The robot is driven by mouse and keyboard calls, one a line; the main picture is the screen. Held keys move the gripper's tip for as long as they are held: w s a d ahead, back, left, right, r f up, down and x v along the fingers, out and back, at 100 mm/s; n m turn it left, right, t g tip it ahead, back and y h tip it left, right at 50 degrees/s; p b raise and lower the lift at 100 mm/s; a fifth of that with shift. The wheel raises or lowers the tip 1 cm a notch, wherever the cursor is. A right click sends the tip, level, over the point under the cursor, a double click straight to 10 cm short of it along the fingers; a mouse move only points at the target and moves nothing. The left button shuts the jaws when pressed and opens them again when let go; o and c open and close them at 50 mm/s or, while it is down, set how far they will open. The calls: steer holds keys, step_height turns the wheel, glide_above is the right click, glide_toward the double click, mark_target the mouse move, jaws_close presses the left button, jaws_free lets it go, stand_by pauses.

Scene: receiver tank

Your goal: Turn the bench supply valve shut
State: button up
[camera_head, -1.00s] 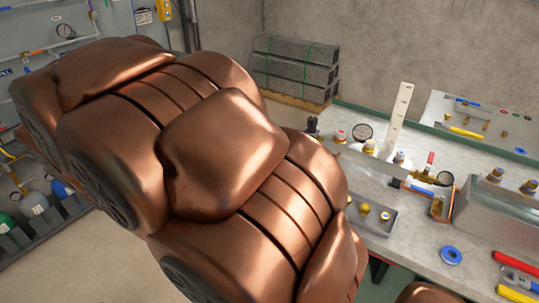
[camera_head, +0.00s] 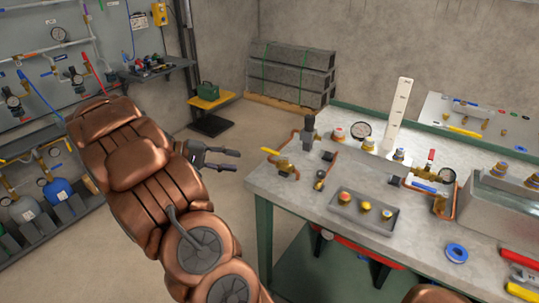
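My gripper (camera_head: 237,160) is in the air left of the workbench (camera_head: 320,195), its dark fingers apart and nothing between them. It points right, toward the bench's left end. A valve with a yellow lever (camera_head: 272,152) sits on copper pipe at that end, a short way right of my gripper in the picture and apart from it. Another valve with a red lever (camera_head: 431,157) stands farther right on the bench, near a gauge and a blue-handled part (camera_head: 424,187). No label shows which one is the bench supply valve.
A grey tray with yellow-capped fittings (camera_head: 362,212) lies near the bench front. A white upright scale (camera_head: 398,115) and a gauge (camera_head: 361,129) stand behind. A blue ring (camera_head: 456,252) lies at right. A wall panel with regulators (camera_head: 75,77) and cylinders is at left. Floor between is clear.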

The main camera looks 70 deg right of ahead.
mark_target(270, 150)
steer(key=d+f+m+g, duration=0.1)
steer(key=d+f, duration=0.1)
steer(key=d, duration=0.2)
steer(key=d+f+g+h+b, duration=0.1)
steer(key=d+f, duration=0.1)
steer(key=d, duration=0.2)
steer(key=d+f+m+g, duration=0.1)
steer(key=d+f, duration=0.1)
steer(key=d, duration=0.2)
steer(key=shift+d+m+h+b, duration=0.3)
steer(key=shift+h, duration=0.1)
steer(key=p+x, duration=0.1)
steer(key=x, duration=0.5)
steer(key=shift+s+d, duration=0.15)
steer(key=shift+s, duration=0.1)
steer(key=shift+c, duration=0.4)
jaws_close()
